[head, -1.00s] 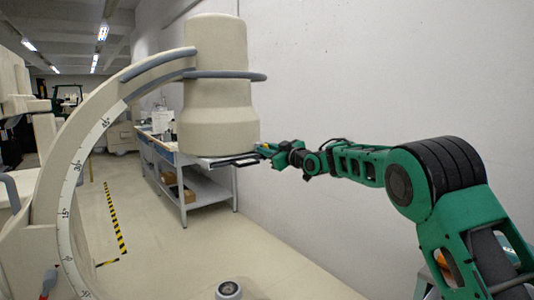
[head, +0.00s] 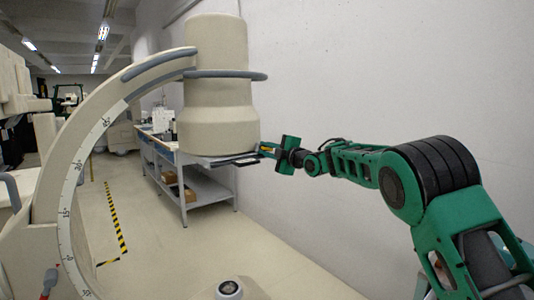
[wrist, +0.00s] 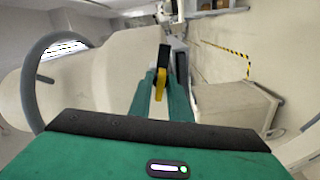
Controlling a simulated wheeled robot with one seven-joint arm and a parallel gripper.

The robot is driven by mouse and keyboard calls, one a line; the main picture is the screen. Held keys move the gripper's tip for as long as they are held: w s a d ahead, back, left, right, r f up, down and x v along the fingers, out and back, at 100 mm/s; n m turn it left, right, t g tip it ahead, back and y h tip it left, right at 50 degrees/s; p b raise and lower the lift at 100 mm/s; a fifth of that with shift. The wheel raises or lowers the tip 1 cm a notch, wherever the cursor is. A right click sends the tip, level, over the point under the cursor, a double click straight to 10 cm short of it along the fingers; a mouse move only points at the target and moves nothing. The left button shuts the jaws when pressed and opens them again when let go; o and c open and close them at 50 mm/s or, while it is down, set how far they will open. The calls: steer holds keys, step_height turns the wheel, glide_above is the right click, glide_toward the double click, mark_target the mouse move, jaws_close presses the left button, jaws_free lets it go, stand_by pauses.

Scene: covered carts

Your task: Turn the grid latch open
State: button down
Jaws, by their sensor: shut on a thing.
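The grid latch shows in the wrist view as a small yellow lever (wrist: 160,85) with a black end above it. It sits between the two green fingers of my gripper (wrist: 161,92), which is shut on it. In the head view my gripper (head: 268,151) is at the right side of the underside of the beige cylindrical housing (head: 218,100), with a bit of yellow at its tip. A dark flat grid tray with a handle (head: 238,161) juts out under the housing. The latch's mounting is hidden at this size.
The beige C-shaped arm (head: 78,170) with an angle scale curves across the left. A grey bench (head: 205,190) with items stands behind the housing. A white wall (head: 380,70) runs close along the right. The floor (head: 170,255) in the middle is mostly clear.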

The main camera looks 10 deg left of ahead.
steer(key=shift+f+n, duration=0.25)
steer(key=shift+n, duration=1.25)
steer(key=shift+f, duration=0.1)
steer(key=c, duration=1.9)
jaws_free()
steer(key=shift+o, duration=0.2)
steer(key=shift+s+d, duration=0.1)
steer(key=shift+s+d+r, duration=0.15)
steer(key=shift+d+r, duration=0.05)
steer(key=shift+d, duration=0.05)
steer(key=v, duration=1)
steer(key=shift+f, duration=0.1)
